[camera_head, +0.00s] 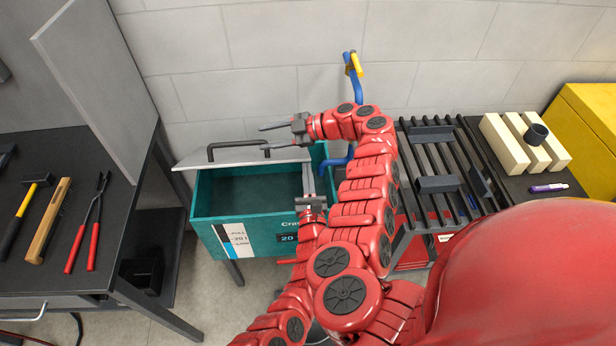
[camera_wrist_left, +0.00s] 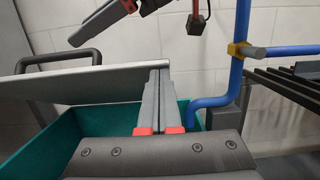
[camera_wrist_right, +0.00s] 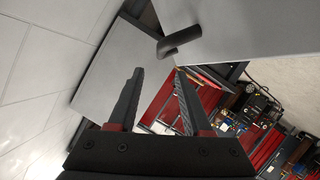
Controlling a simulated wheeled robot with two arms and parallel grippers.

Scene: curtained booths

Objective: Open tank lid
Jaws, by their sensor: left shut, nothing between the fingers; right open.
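The teal tank (camera_head: 205,195) stands by the wall with its front opening uncovered. Its grey lid (camera_head: 285,154) is raised and tilted toward the back, with a dark bar handle (camera_head: 235,146) on top. In the left wrist view the lid (camera_wrist_left: 90,85) stands clear of the teal rim. My left gripper (camera_head: 308,168) is shut and empty at the lid's right end; its fingertips (camera_wrist_left: 160,72) meet the lid edge in view, though contact is unclear. My right gripper (camera_head: 264,137) is open above the lid, beside the handle, which also shows in the right wrist view (camera_wrist_right: 180,41).
A blue pipe with a yellow clamp (camera_head: 354,66) rises behind the tank's right side. A workbench (camera_head: 110,200) with tools and an upright grey panel (camera_head: 95,80) stands left. A slatted black rack (camera_head: 430,160) stands right.

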